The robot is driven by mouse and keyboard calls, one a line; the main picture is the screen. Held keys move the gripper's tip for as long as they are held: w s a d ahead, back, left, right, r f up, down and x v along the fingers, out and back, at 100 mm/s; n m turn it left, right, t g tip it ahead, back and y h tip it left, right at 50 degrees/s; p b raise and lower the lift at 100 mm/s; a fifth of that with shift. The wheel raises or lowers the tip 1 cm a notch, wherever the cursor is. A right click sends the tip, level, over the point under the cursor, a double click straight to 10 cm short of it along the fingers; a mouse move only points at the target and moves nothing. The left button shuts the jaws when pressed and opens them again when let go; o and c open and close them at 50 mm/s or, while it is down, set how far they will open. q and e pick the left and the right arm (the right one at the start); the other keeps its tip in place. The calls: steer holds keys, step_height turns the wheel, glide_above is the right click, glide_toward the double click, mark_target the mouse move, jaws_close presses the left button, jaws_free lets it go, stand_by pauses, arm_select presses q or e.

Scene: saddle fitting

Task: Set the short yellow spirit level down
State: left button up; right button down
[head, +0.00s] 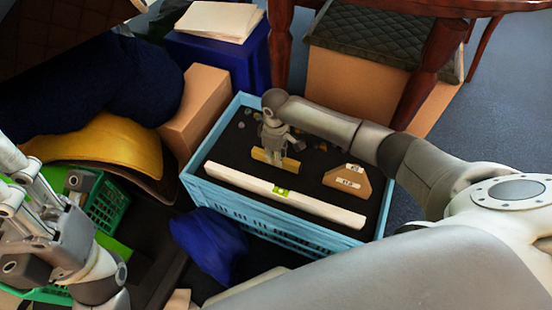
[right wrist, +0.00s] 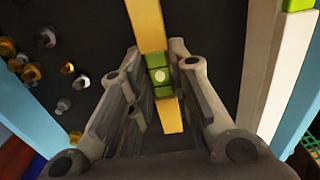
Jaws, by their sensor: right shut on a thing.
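The short yellow spirit level (head: 290,164) is in the blue crate (head: 202,190), over its dark floor. My right gripper (head: 276,155) points down and is shut on the level's middle. In the right wrist view the level (right wrist: 150,25) runs between the fingers, its green vial block (right wrist: 159,74) showing between them. I cannot tell whether the level touches the crate floor. My left gripper (head: 28,205) is at the left edge, away from the crate; its opening is unclear.
A long white level (head: 240,179) with a green vial lies along the crate's near side. A wooden block (head: 350,174) with white labels sits to the right. Small metal and brass parts (right wrist: 30,72) lie on the floor beside the gripper. A cardboard box (head: 200,105) stands left of the crate.

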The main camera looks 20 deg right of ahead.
steer(key=shift+f, duration=0.3)
steer(key=c, duration=1.3)
jaws_free()
